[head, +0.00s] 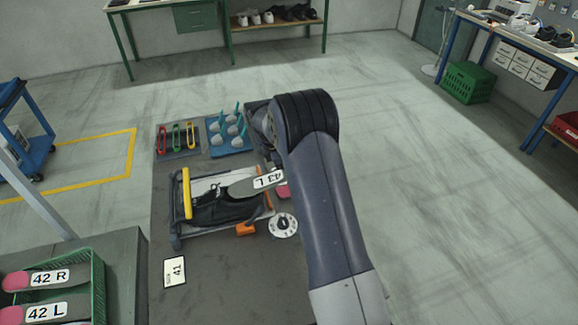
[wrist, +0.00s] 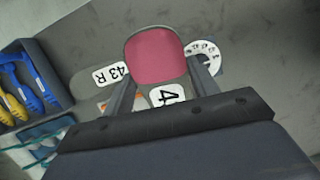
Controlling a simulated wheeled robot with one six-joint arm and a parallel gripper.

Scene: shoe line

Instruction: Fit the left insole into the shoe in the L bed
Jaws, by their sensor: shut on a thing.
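A black shoe (head: 225,210) lies on its side-to-side length in a bed frame (head: 178,228) with a yellow bar (head: 187,193); no L mark on the bed is readable. A grey insole labelled 43 L (head: 243,187) is held over the shoe's right end, its far end at or above the opening; whether they touch is unclear. In the wrist view, my gripper (wrist: 162,82) is shut on this insole, whose pink end (wrist: 155,55) sticks out past the fingers. In the head view my arm hides the gripper.
A label 43 R (wrist: 110,73) shows beside my gripper. A white dial (head: 283,225) and orange block (head: 245,229) sit by the bed. A card reading 41 (head: 174,271) lies in front. Behind are a tool tray (head: 180,153) and a blue tray (head: 216,150). A green crate (head: 98,285) holds 42 insoles.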

